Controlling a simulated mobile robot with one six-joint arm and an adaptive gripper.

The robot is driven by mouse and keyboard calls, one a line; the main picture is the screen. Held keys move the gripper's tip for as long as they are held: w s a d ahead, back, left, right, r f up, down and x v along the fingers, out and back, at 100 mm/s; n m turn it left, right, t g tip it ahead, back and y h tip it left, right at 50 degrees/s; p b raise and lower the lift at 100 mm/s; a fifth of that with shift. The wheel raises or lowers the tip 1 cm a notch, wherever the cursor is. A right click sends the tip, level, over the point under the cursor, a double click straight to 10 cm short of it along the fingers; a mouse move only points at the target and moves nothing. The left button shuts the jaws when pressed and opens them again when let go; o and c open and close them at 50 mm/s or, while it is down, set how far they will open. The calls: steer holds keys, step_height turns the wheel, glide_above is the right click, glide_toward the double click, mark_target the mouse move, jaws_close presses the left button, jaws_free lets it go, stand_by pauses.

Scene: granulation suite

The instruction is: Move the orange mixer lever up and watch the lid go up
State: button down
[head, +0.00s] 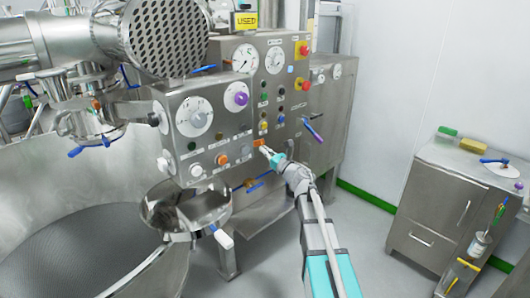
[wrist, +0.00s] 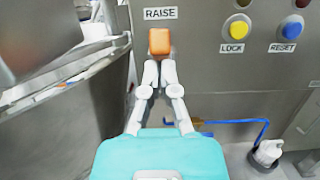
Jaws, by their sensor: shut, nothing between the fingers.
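The orange lever (wrist: 159,41) is a small block on the steel panel, just below a label reading RAISE (wrist: 160,13). In the head view the orange lever (head: 259,143) is partly covered by my gripper. My gripper (wrist: 159,68) is shut and empty, with its fingertips just under the lever. I cannot tell whether they touch it. In the head view my gripper (head: 266,150) reaches up to the panel from the lower right. The mixer's steel bowl (head: 60,215) stands at the left. I cannot tell which part is its lid.
A yellow LOCK button (wrist: 238,27) and a blue RESET button (wrist: 290,27) sit right of the lever. The control cabinet (head: 335,120) carries gauges and knobs. A steel side cabinet (head: 425,195) stands at the right, with free floor between.

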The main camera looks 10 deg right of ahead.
steer(key=shift+w+r, duration=0.2)
steer(key=shift+r, duration=0.1)
stand_by(0.4)
steer(key=shift+f, duration=0.15)
steer(key=r+v, duration=0.2)
steer(key=v, duration=0.9)
steer(key=shift+s+d+f+b, duration=0.15)
steer(key=shift+s+d+b, duration=0.15)
steer(key=shift+s, duration=0.3)
steer(key=shift+a, duration=0.1)
stand_by(1.1)
stand_by(1.7)
